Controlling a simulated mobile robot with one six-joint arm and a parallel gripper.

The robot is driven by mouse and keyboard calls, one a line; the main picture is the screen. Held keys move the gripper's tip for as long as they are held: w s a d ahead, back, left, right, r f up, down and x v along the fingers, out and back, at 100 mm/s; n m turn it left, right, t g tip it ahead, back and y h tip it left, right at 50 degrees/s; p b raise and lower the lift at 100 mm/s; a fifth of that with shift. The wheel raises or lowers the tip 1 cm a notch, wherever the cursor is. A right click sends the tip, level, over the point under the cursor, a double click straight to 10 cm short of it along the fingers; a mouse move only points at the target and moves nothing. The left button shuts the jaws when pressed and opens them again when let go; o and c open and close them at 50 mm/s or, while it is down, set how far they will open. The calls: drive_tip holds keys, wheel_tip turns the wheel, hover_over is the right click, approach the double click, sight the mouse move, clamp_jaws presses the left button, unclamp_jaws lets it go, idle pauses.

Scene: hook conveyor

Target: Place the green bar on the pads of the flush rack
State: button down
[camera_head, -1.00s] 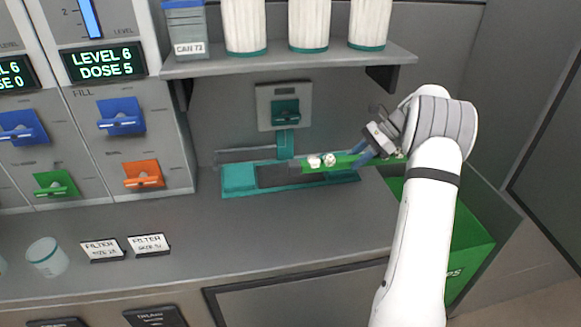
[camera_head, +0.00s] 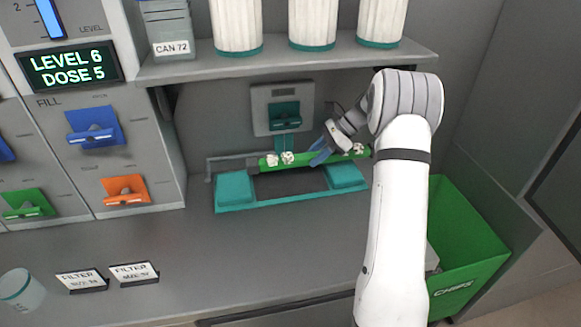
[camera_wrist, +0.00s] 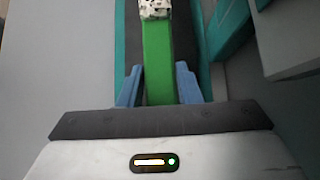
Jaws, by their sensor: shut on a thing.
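The green bar (camera_head: 312,158) is long and slim, with white knobbly pieces near both ends and a dark tip at its left end. My gripper (camera_head: 322,154) is shut on it near the middle. The wrist view shows the bar (camera_wrist: 158,62) between the blue fingers (camera_wrist: 157,88), with one white piece at its far end. The flush rack (camera_head: 290,199) is a teal frame with a dark middle and a raised teal pad at the left (camera_head: 235,187) and at the right (camera_head: 346,176). The bar appears above the rack's back edge; whether it touches is unclear.
A wall unit with a teal lever (camera_head: 284,115) stands behind the rack. A shelf (camera_head: 290,62) with white canisters hangs above. Dispensers with coloured levers stand at the left. A green chips bin (camera_head: 465,245) is at the right.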

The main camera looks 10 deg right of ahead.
sight(291, 156)
drive_tip(key=a, duration=0.8)
drive_tip(key=shift+r, duration=0.1)
drive_tip(key=shift+s+f, duration=0.1)
drive_tip(key=shift+f, duration=1.7)
drive_tip(key=shift+f, duration=0.1)
drive_tip(key=c, duration=1)
unclamp_jaws()
drive_tip(key=shift+c, duration=0.2)
drive_tip(key=shift+d+r, duration=0.2)
drive_tip(key=shift+r, duration=0.05)
drive_tip(key=v, duration=0.7)
